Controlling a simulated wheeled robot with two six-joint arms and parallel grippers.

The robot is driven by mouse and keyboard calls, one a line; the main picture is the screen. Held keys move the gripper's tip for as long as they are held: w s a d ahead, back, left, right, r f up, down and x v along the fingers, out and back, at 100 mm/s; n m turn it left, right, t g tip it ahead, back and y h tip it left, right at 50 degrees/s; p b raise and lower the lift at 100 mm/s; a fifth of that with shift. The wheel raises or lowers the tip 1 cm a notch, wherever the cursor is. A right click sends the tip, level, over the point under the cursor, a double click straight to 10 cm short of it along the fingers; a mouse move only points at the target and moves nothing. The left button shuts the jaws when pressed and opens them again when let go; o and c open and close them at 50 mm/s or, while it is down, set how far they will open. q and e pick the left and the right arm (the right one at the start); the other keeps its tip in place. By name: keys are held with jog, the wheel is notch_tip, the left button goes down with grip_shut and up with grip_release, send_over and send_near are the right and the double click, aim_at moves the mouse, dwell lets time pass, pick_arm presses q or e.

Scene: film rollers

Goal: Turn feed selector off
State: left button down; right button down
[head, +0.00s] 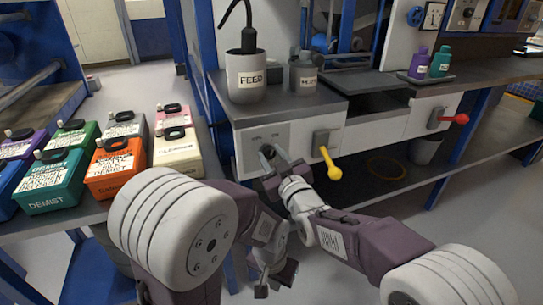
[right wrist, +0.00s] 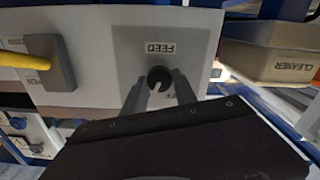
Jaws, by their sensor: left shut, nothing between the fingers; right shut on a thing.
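The feed selector is a dark round knob (head: 267,151) on a grey plate (head: 252,140) on the white front of the bench. My right gripper (head: 274,158) is shut on the knob. In the right wrist view the knob (right wrist: 158,76) sits between the two fingertips (right wrist: 157,92), under an upside-down FEED label (right wrist: 160,48). A small light mark shows on the knob. Part of another label, ending in F, shows beside a finger; the rest is hidden. My left gripper (head: 275,280) is low in front of the bench, shut and empty.
A yellow lever (head: 328,163) sticks out just right of the selector, and a red lever (head: 453,119) is farther right. A FEED pot (head: 246,80) and a grey bottle (head: 303,75) stand above. Several labelled containers, including a teal one (head: 50,188), fill the left table.

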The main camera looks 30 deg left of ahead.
jog(key=n, duration=1)
jog(key=shift+s+a+f, duration=0.1)
jog(key=shift+n, duration=0.4)
dwell(0.3)
jog(key=c, duration=1)
grip_release()
jog(key=shift+p, duration=0.3)
